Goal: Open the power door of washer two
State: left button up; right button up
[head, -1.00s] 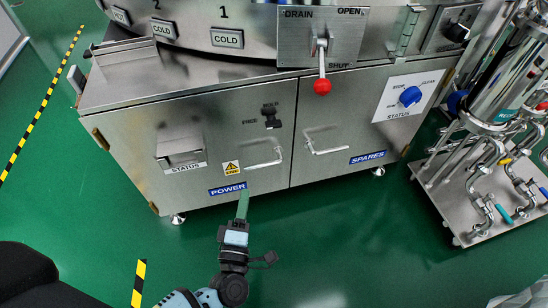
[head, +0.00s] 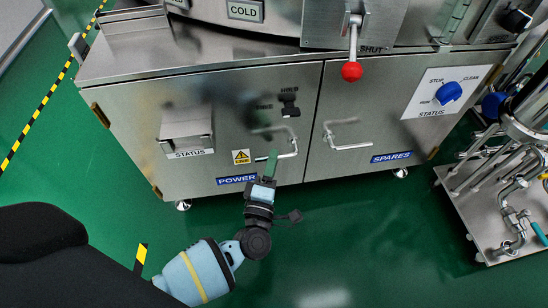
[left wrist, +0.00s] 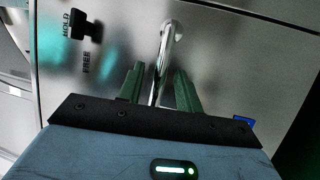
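The power door (head: 220,125) is the left door of the steel cabinet, marked POWER in blue, and it is closed. Its bar handle (head: 292,146) is at its right side. The black hold/free catch (head: 289,106) sits above the handle; it also shows in the left wrist view (left wrist: 84,25). My left gripper (head: 272,158) is at the handle. In the left wrist view my left gripper's green fingers (left wrist: 160,88) stand apart, with the handle bar (left wrist: 163,60) running between them and a gap on each side. My right gripper is not in view.
The spares door (head: 385,115) with its own handle (head: 345,140) adjoins on the right. A red-knobbed lever (head: 352,71) hangs above. A status box (head: 187,130) protrudes at the left of the power door. Steel piping (head: 510,200) stands at right. Green floor in front is clear.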

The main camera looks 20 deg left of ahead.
pick_arm(q)
jog(key=shift+x, duration=0.95)
grip_shut()
